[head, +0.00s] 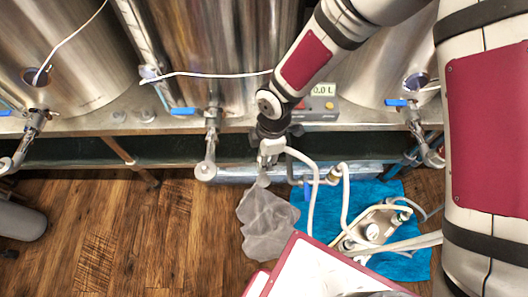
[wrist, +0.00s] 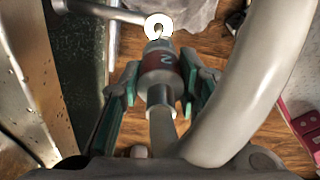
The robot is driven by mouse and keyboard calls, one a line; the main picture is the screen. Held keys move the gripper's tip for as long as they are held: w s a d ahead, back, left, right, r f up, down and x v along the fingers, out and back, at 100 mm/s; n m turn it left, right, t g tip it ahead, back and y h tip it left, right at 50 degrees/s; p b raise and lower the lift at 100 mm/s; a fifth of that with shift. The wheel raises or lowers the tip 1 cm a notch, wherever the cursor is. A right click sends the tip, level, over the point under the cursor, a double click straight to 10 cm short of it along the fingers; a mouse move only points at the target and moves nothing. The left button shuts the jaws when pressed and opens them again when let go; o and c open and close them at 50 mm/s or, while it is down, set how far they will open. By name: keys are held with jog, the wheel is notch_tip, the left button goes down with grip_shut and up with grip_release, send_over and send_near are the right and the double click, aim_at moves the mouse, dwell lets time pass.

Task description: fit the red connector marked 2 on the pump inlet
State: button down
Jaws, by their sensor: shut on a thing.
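My gripper (head: 268,148) is shut on the red connector (wrist: 160,68), a metal fitting with a red band marked 2. In the wrist view its green-padded fingers (wrist: 163,92) flank the connector. A thick pale hose (wrist: 250,85) curves up on the right in that view; where it joins is unclear. A bright ring (wrist: 158,24) shows at the connector's far end; I cannot tell whether they touch. In the head view the small metal pump (head: 376,228) stands at the lower right, well apart from my gripper. Its inlet is too small to make out.
The pump stands on a blue cloth (head: 413,268) on the wooden floor. Steel tanks (head: 215,50) with blue-handled valves (head: 212,125) line the back. The floor at left (head: 150,235) is mostly clear.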

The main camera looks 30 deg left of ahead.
jog(key=shift+s+a+f, duration=0.1)
jog(key=shift+a+f, duration=0.1)
jog(key=shift+f, duration=0.05)
jog(key=b, duration=0.6)
send_over(262, 178)
jog(key=shift+d+f, duration=0.1)
jog(key=shift+f, duration=3.3)
jog(key=shift+f+b, duration=0.75)
jog(key=shift+f, duration=0.5)
jog(key=c, duration=1.1)
grip_release()
jog(key=shift+w, duration=0.2)
jog(key=r, duration=0.8)
jog(key=w+d+r, duration=0.1)
jog(key=r, duration=0.3)
